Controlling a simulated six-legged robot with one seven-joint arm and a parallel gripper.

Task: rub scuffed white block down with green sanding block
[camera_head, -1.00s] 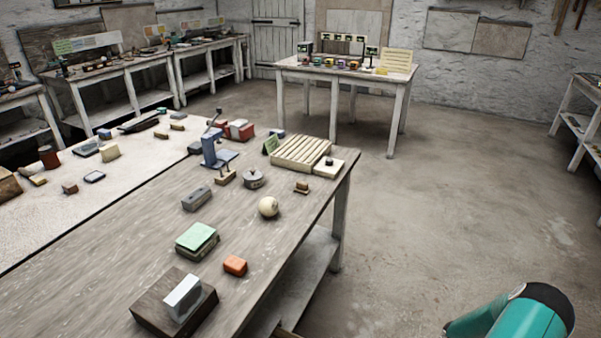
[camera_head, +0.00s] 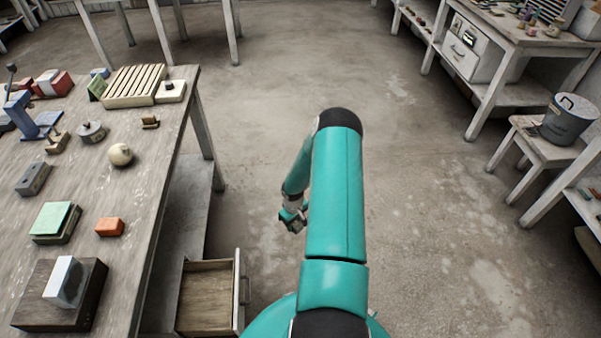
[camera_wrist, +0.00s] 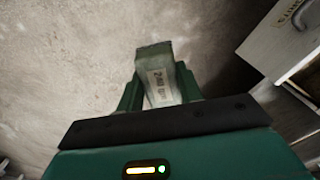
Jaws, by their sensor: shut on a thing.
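The white block (camera_head: 65,281) stands on a dark wooden board (camera_head: 90,300) at the near left of the workbench; scuffs on it are too small to make out. My gripper (camera_head: 292,218) is out over the floor, right of the bench and apart from the white block. In the wrist view my gripper (camera_wrist: 160,92) is shut on a grey-green block with a white grit label, the green sanding block (camera_wrist: 153,57). The fingers cover its sides. In the head view the held block is too small to tell.
An open drawer (camera_head: 207,297) juts from under the bench. A green-topped stack (camera_head: 55,219), an orange block (camera_head: 110,227) and a plaster ball (camera_head: 120,154) stand on the bench. A lidded bucket (camera_head: 569,119) is at right. The floor between is clear.

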